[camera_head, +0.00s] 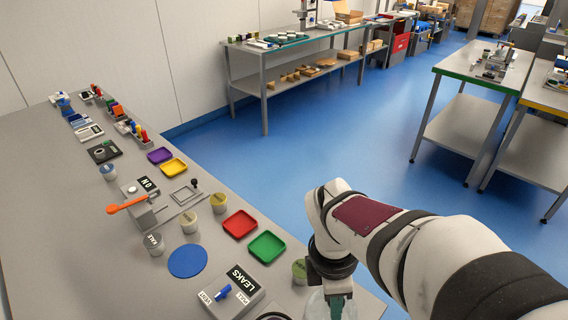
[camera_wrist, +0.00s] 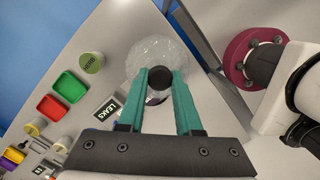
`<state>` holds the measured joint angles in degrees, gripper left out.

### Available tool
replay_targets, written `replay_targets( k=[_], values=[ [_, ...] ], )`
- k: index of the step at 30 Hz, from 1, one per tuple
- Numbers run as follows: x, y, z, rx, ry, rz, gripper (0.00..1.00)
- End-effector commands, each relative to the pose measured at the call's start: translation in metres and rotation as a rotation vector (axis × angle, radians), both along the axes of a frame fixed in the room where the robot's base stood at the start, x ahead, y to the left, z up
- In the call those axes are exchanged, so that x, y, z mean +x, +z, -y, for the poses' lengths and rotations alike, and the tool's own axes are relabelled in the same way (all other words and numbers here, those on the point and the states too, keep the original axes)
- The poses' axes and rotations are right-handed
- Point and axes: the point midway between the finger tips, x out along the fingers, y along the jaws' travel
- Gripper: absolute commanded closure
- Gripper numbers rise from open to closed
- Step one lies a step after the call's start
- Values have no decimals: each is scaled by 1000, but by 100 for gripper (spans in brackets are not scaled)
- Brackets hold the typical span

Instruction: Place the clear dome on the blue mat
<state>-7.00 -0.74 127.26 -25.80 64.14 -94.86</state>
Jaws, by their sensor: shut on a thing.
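The clear dome (camera_wrist: 152,50) shows in the wrist view as a round see-through shape with a dark knob. My gripper (camera_wrist: 160,76) has its teal fingers on either side of this knob and is shut on it. In the head view my gripper (camera_head: 338,303) is at the bottom edge, and part of the dome (camera_head: 315,306) shows beside it, cut off by the frame. I cannot tell whether the dome touches the table. The round blue mat (camera_head: 187,261) lies flat and bare on the grey table, left of my gripper.
The LEAKS box (camera_head: 232,291) with a blue knob stands between the mat and my gripper. Green (camera_head: 267,247) and red (camera_head: 239,224) trays, a lidded tub (camera_head: 299,271) and a PALE cup (camera_head: 153,243) stand nearby.

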Motion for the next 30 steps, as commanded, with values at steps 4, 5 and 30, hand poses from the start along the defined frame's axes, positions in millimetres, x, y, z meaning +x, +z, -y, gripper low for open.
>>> replay_targets(
  k=[4, 5, 30],
  values=[
    [16, 7, -2, -2, -158, -3, 100],
    [22, 8, -5, -3, -221, -3, 100],
    [214, 10, -184, 62, -2945, -76, 100]
  ],
)
